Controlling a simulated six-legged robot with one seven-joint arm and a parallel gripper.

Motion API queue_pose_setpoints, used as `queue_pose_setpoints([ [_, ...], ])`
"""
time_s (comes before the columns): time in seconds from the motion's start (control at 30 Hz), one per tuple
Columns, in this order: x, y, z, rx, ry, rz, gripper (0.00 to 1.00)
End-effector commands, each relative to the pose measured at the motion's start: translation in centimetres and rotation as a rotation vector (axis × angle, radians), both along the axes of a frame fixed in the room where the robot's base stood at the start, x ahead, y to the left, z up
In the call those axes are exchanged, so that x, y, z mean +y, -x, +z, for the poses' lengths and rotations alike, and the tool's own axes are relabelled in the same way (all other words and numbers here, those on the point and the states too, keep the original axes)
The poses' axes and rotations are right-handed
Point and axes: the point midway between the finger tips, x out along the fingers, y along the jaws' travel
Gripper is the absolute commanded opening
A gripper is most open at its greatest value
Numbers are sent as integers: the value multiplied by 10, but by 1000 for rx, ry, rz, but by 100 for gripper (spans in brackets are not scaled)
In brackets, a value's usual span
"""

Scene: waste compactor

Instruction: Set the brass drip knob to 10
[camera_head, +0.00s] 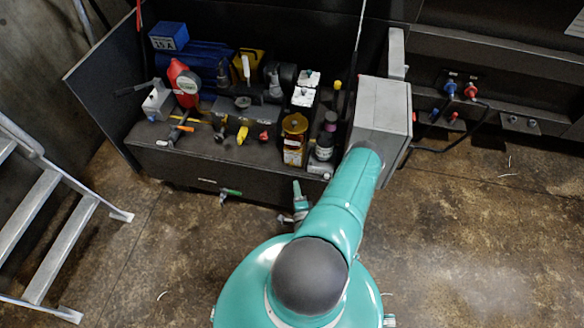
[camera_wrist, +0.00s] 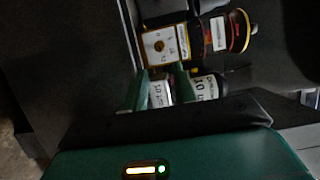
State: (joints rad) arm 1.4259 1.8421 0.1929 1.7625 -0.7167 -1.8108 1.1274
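In the head view, a small amber unit with a brass-coloured top (camera_head: 294,122) and a pale label stands near the front right of the dark bench. In the wrist view, a yellow-edged white plate (camera_wrist: 162,46) has a small round brass-coloured piece on it, likely the drip knob; its setting is too small to read. My gripper's two green fingers (camera_wrist: 161,88) are apart, below this plate in the picture. White labelled pieces (camera_wrist: 204,88) show between and beside them, and contact cannot be told.
A dark bottle (camera_head: 324,148) stands right of the amber unit, and a grey box (camera_head: 381,115) is beside my arm. A red-and-yellow-rimmed cylinder (camera_wrist: 239,31) is above right in the wrist view.

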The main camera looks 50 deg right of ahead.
Motion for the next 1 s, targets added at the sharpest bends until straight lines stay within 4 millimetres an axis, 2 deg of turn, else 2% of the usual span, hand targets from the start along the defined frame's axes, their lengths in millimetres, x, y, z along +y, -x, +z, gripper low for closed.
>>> queue_pose_setpoints([
  [0.3,-45,-46,0,1,4,1,28],
  [0.5,-67,-68,0,1,3,1,28],
  [0.67,-75,-77,0,1,1,0,28],
  [0.93,-76,-78,0,2,1,0,28],
  [1.0,-76,-78,0,2,1,0,14],
])
